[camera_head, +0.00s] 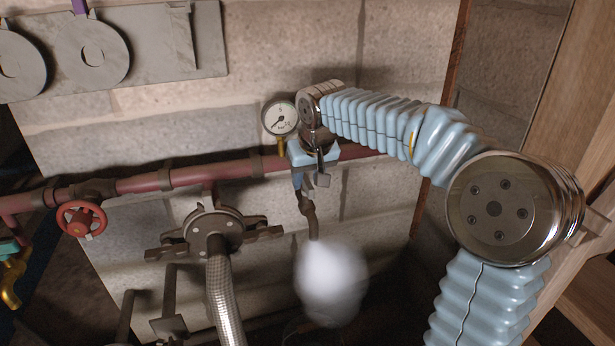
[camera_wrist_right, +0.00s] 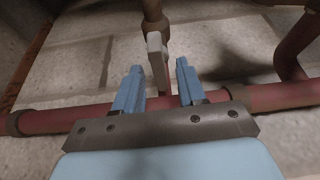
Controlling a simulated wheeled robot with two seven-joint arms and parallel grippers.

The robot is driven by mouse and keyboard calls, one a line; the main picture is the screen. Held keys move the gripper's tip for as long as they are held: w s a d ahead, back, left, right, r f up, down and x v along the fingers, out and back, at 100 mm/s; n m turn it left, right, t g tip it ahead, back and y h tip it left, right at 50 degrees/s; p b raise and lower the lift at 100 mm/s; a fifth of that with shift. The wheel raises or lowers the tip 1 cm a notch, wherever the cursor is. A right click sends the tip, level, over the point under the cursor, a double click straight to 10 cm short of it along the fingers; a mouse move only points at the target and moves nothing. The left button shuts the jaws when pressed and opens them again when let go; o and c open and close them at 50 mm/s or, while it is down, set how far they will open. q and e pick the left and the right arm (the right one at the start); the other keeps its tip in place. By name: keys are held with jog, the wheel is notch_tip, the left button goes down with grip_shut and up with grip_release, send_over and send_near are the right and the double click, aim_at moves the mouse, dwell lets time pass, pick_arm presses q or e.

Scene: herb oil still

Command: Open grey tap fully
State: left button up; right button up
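The grey tap's flat lever (camera_wrist_right: 157,60) shows in the wrist view, between the two blue fingers of my right gripper (camera_wrist_right: 158,82). The fingers are apart, with a narrow gap visible on each side of the lever. In the head view my right gripper (camera_head: 309,180) is at the red pipe, just below the pressure gauge. A small grey plate (camera_head: 322,178), apparently the lever, shows beside the fingers there. The tap's body is mostly hidden by my gripper and wrist. My left gripper is in neither view.
A white steam puff (camera_head: 331,278) hangs below the thin outlet pipe (camera_head: 311,218). The pressure gauge (camera_head: 280,118) is close to my right wrist. A red handwheel (camera_head: 81,219), a braided hose (camera_head: 222,295) and the red pipe (camera_head: 145,182) lie to the left. A wooden frame (camera_head: 562,95) stands at right.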

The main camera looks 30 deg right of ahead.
jog(key=p+v, duration=0.1)
jog(key=v, duration=1.2)
jog(key=shift+s+r+p, duration=0.15)
jog(key=shift+r+p, duration=0.2)
jog(key=shift+p, duration=0.05)
dwell(0.6)
